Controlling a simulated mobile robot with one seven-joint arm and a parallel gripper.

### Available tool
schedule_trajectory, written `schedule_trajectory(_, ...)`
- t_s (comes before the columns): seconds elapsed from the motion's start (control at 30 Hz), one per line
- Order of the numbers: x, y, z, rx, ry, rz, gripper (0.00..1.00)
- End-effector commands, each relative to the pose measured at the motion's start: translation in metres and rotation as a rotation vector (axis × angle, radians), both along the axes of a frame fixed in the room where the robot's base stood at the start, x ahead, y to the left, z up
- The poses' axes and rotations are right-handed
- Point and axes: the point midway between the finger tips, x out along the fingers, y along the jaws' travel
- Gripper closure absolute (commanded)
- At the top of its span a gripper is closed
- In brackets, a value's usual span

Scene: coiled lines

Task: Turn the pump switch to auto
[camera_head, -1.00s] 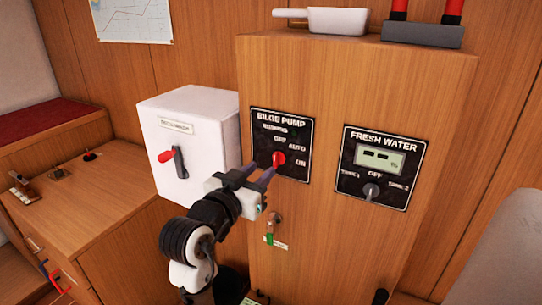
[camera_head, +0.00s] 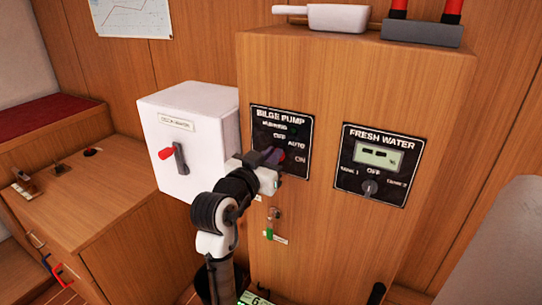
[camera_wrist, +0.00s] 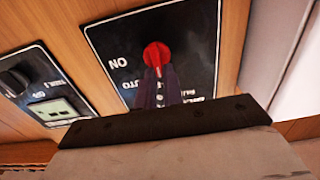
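The bilge pump panel (camera_head: 298,172) is a black plate on the front of the wooden cabinet. Its labels include OFF, AUTO and ON. Its red pump switch (camera_wrist: 156,54) shows clearly in the wrist view, where the panel appears upside down. My gripper (camera_head: 276,156) is at the panel and covers most of the switch in the head view. In the wrist view, the dark purple fingers (camera_wrist: 160,76) are close together, with the switch's lever between their tips. The gripper looks shut on it. The lever's exact pointing direction is hidden by the fingers.
The fresh water panel (camera_head: 380,167), with a display and grey knob, is to the right. A white box (camera_head: 190,140) with a red-tipped lever stands close left of my arm. A key with a green tag (camera_head: 269,233) hangs below the pump panel.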

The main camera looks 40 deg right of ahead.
Motion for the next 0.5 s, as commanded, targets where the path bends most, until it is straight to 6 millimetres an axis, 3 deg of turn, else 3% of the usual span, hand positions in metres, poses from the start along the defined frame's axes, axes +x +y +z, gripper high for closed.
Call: schedule_trajectory(0.5,-0.0011,0.0001,-0.0018,0.034,-0.084,0.001,1.00)
